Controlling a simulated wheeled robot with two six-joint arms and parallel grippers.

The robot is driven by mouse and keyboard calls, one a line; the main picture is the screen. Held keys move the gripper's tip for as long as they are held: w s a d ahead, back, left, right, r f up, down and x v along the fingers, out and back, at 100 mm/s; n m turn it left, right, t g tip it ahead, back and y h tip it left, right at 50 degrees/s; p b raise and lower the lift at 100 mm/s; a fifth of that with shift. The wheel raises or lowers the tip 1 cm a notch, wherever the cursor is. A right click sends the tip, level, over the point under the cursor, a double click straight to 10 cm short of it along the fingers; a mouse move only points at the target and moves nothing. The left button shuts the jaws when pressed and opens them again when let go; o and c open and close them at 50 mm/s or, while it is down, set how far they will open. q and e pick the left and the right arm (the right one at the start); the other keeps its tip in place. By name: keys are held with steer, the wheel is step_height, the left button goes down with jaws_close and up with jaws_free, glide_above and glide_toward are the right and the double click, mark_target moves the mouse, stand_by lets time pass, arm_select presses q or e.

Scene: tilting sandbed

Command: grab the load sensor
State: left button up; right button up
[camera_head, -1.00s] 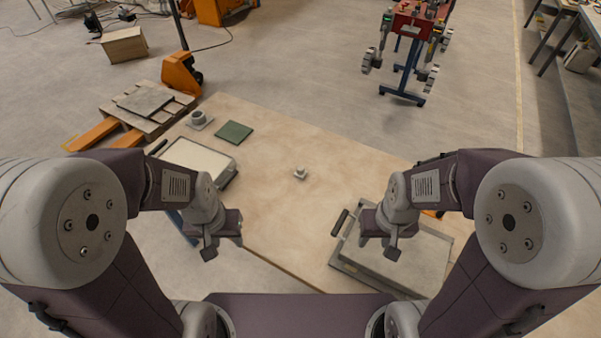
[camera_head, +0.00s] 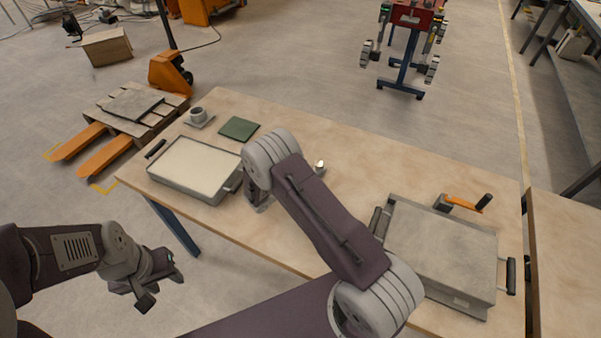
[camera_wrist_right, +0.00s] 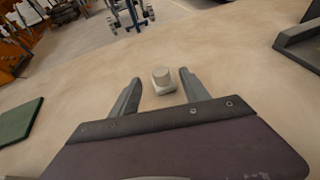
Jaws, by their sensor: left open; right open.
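The load sensor, a small pale block with a round cap (camera_head: 320,167), sits on the wooden table, partly behind my right arm in the head view. In the right wrist view the load sensor (camera_wrist_right: 163,80) lies ahead, between the lines of the fingertips; contact is not visible. My right gripper (camera_wrist_right: 159,76) is open and empty above the table. In the head view my right forearm mostly hides that gripper. My left gripper (camera_head: 164,289) is open and empty, off the table's near left edge.
A tray with a pale fill (camera_head: 196,166) stands at left, beside a green square (camera_head: 239,129) and a grey cup-like part (camera_head: 198,115). A larger grey-topped box with handles (camera_head: 442,247) and an orange crank (camera_head: 463,204) stand at right. The table's middle back is clear.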

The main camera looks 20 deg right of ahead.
mark_target(322, 163)
steer(key=shift+s+d, duration=0.1)
steer(key=shift+s, duration=0.05)
steer(key=shift+d, duration=0.2)
steer(key=x, duration=0.3)
steer(key=shift+w+a+f+p, duration=0.1)
steer(key=shift+w+f+p, duration=0.15)
steer(key=shift+w+p, duration=0.15)
steer(key=shift+d+f, duration=0.1)
steer(key=shift+d, duration=0.15)
steer(key=x, duration=0.5)
steer(key=shift+f+p, duration=0.1)
steer(key=shift+p, duration=0.2)
arm_select(q)
steer(key=shift+d+r, duration=0.15)
steer(key=shift+r, duration=0.4)
arm_select(e)
jaws_close()
